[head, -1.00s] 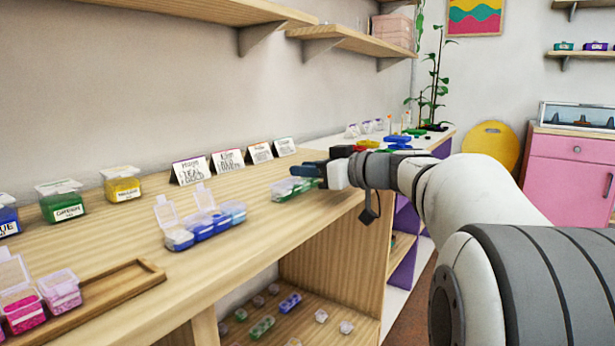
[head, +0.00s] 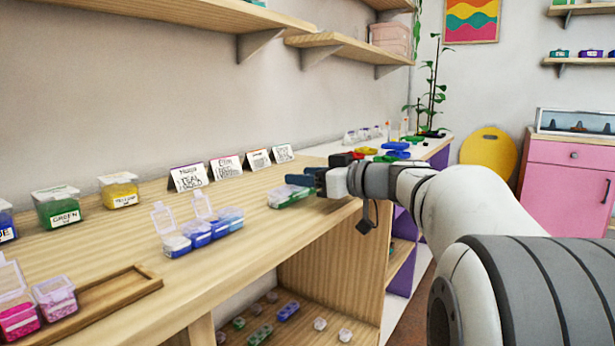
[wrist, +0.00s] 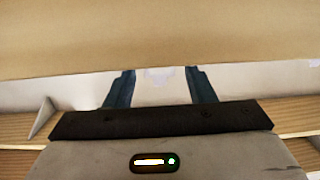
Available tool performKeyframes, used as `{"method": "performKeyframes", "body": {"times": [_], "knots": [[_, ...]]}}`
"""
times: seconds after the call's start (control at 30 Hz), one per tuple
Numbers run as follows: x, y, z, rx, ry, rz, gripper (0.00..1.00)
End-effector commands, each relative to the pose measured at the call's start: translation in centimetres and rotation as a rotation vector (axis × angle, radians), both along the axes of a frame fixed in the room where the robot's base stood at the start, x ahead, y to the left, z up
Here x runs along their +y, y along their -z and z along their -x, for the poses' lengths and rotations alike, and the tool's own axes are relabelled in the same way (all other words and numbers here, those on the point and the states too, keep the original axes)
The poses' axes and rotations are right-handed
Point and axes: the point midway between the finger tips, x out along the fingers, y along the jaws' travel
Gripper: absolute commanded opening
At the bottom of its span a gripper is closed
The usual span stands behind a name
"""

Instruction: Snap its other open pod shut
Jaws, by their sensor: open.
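A pod strip with blue beads (head: 212,230) lies on the wooden counter, left of my gripper. Two of its clear lids stand up: one at the left end (head: 163,217) and one near the middle (head: 202,206). Its right-end pods look shut. A strip with green and pale pods (head: 288,196) lies further right, partly behind and below my gripper (head: 300,179); I see no raised lid on it. My gripper is open and empty, low near this strip; I cannot tell whether it touches. In the wrist view, its two dark blue fingers (wrist: 158,88) stand apart; no pod shows there.
Pink bead pods with a raised lid (head: 20,314) sit by a wooden tray (head: 110,300) at front left. Labelled bead boxes (head: 58,208) and cards (head: 188,177) line the back. Bare counter (head: 240,200) lies between the strips. More strips lie on the lower shelf (head: 300,325).

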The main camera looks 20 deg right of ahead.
Motion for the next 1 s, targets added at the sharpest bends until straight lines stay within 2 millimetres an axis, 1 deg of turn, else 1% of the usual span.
{"method": "performKeyframes", "body": {"times": [0.13, 0.23, 0.5, 0.63, 0.77, 1.0], "knots": [[-0.1, 0.0, 0.1, 0.0, 0.001, 0.0, 0.49], [-0.8, -0.2, 0.8, 0.0, 0.003, -0.001, 0.49], [-3.8, -0.7, 4.3, 0.001, 0.004, 0.0, 0.49], [-4.7, -0.7, 5.4, 0.0, 0.003, 0.002, 0.49], [-5.0, -0.7, 5.9, 0.0, 0.0, 0.0, 0.49], [-5.0, -0.7, 6.0, 0.0, 0.0, 0.0, 0.49]]}}
